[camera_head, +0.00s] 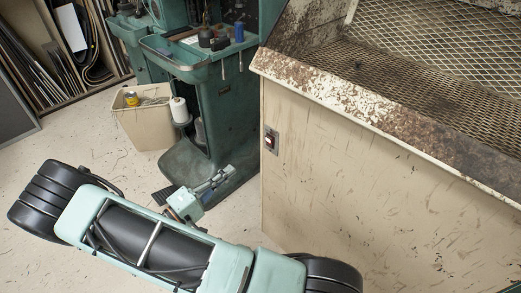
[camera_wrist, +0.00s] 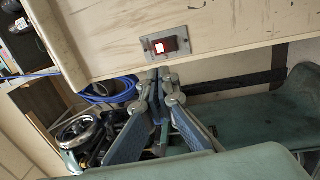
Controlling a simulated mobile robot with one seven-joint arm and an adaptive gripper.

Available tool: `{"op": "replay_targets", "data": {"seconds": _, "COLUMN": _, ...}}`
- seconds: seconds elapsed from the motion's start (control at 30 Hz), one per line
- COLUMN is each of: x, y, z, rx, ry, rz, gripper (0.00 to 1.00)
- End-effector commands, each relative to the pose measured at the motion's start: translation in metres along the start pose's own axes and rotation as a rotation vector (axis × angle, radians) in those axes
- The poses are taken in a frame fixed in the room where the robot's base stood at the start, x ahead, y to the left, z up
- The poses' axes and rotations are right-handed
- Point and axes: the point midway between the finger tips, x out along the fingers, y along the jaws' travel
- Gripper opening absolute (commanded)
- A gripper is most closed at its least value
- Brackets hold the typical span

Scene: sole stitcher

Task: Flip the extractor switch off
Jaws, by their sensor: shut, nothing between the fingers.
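The extractor switch (camera_head: 270,141) is a small red rocker in a metal plate on the cream side panel, near its left edge. In the wrist view the switch (camera_wrist: 166,45) is large, with a red rocker that has a white patch at its left end. My gripper (camera_wrist: 160,78) is shut and empty, its tips close below the switch plate in that picture. I cannot tell whether they touch the panel. In the head view my gripper (camera_head: 228,172) is below and left of the switch, with a visible gap in the picture.
The cream cabinet (camera_head: 350,190) has a rusty ledge and mesh top above the switch. A green machine (camera_head: 225,110) stands to the left, with a bin (camera_head: 146,122) beside it. Blue cable (camera_wrist: 110,92) shows in the wrist view. Open floor lies at the left.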

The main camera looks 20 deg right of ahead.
Motion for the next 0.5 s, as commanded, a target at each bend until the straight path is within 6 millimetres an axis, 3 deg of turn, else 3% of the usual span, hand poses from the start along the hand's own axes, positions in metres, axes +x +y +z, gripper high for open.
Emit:
{"op": "replay_targets", "data": {"seconds": 0.33, "x": 0.001, "y": 0.000, "z": 0.000, "rx": -0.001, "ry": 0.001, "rz": 0.001, "gripper": 0.00}}
{"op": "replay_targets", "data": {"seconds": 0.5, "x": 0.015, "y": 0.000, "z": 0.000, "rx": -0.001, "ry": -0.002, "rz": 0.002, "gripper": 0.00}}
